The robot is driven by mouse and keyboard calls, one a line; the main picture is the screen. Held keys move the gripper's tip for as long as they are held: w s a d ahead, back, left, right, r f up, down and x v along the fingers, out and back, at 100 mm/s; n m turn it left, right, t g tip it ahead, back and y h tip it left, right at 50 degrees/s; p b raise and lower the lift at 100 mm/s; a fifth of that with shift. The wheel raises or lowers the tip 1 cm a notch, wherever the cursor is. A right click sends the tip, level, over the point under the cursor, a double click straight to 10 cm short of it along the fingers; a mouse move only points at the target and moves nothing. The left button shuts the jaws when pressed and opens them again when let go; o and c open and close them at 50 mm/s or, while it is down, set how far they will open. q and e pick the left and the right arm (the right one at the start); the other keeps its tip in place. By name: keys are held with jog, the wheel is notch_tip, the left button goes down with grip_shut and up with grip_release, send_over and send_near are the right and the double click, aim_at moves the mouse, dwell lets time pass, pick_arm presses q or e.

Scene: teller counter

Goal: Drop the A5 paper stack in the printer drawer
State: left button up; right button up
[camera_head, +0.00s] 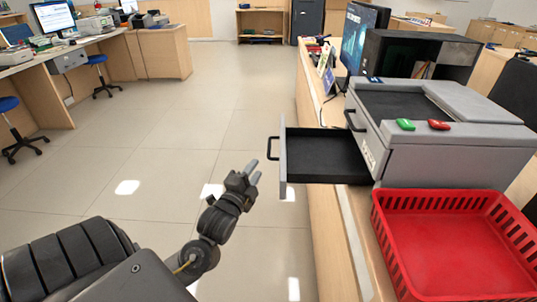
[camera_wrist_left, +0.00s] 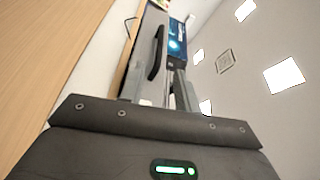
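The grey printer (camera_head: 455,140) stands on the counter at the right in the head view. Its lower drawer (camera_head: 325,155) is pulled out toward the left, with a black inside that looks empty and a dark handle (camera_head: 272,148) on its grey front. My left gripper (camera_head: 254,171) is left of the drawer front, apart from it, with its light fingers spread and nothing between them. In the left wrist view a dark handle (camera_wrist_left: 157,52) shows beyond the fingers. I cannot make out an A5 paper stack in either view. My right gripper is not in view.
An empty-looking red basket (camera_head: 450,245) sits in front of the printer. A black shelf box (camera_head: 420,52) and a monitor (camera_head: 360,38) stand behind it. The tiled floor (camera_head: 190,150) left of the counter is clear. Desks and blue stools (camera_head: 98,60) are far left.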

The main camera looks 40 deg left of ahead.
aim_at(269, 149)
pick_arm(q)
jog(key=x, duration=1)
jog(key=shift+w+a, duration=0.15)
jog(key=shift+w, duration=0.25)
grip_shut()
